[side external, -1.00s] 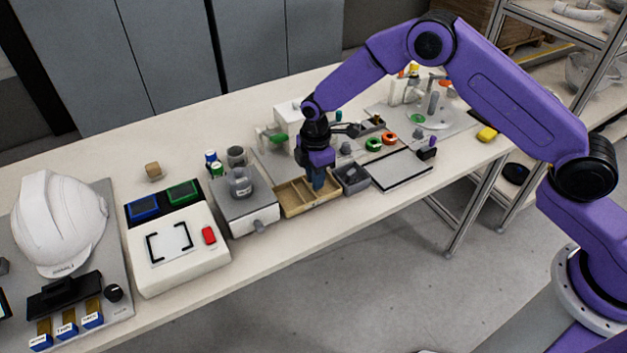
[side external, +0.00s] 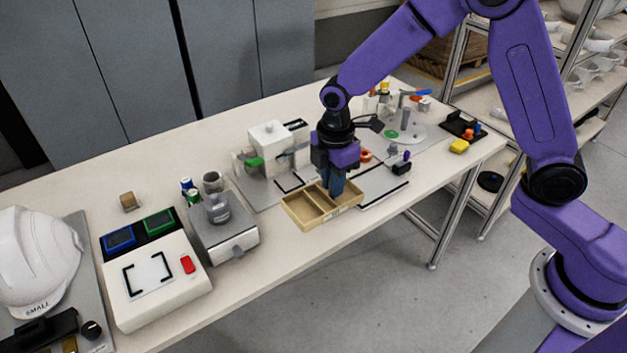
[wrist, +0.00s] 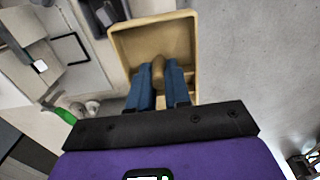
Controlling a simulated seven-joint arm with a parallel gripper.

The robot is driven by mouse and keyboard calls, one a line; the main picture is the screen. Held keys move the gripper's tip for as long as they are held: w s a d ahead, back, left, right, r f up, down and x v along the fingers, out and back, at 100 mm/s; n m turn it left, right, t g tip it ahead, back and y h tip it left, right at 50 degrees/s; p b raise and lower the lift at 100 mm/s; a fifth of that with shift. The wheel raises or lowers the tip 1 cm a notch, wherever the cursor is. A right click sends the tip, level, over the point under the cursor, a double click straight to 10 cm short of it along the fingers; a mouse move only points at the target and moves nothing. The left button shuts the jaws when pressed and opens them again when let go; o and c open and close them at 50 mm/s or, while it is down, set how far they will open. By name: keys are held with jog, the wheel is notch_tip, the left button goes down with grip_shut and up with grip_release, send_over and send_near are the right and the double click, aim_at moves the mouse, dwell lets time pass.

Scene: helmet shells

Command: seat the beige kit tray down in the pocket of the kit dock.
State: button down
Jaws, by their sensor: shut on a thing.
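The beige kit tray (side external: 304,214) is a shallow open box with dividers, near the front edge of the bench in the side view. It also shows in the wrist view (wrist: 138,42). My gripper (side external: 335,192) points down into the tray's right part. Its blue fingers (wrist: 159,84) are shut on the tray's middle divider. The tray looks level; I cannot tell whether it touches the surface below or hangs just above it.
A grey unit with a knob (side external: 224,235) stands left of the tray, with a small gap. A flat dark-edged panel (side external: 384,187) lies to the right. A white machine (side external: 270,142) stands behind. A white console (side external: 155,285) and helmet (side external: 35,262) are farther left.

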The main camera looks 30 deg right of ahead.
jog(key=shift+s+d+r, duration=0.3)
jog(key=shift+s+r, duration=0.05)
jog(key=shift+s, duration=0.3)
jog(key=shift+s+d+r, duration=0.25)
jog(key=shift+s+r, duration=0.05)
jog(key=shift+s, duration=0.3)
jog(key=shift+s+d+r, duration=0.1)
jog(key=shift+s+d, duration=0.05)
jog(key=shift+d, duration=0.2)
jog(key=s+d, duration=0.4)
jog(key=d, duration=1.5)
send_near(380, 181)
jog(key=shift+s+f, duration=0.25)
jog(key=shift+s, duration=0.05)
jog(key=shift+w+f, duration=0.3)
jog(key=shift+f, duration=1.65)
jog(key=shift+f, duration=0.1)
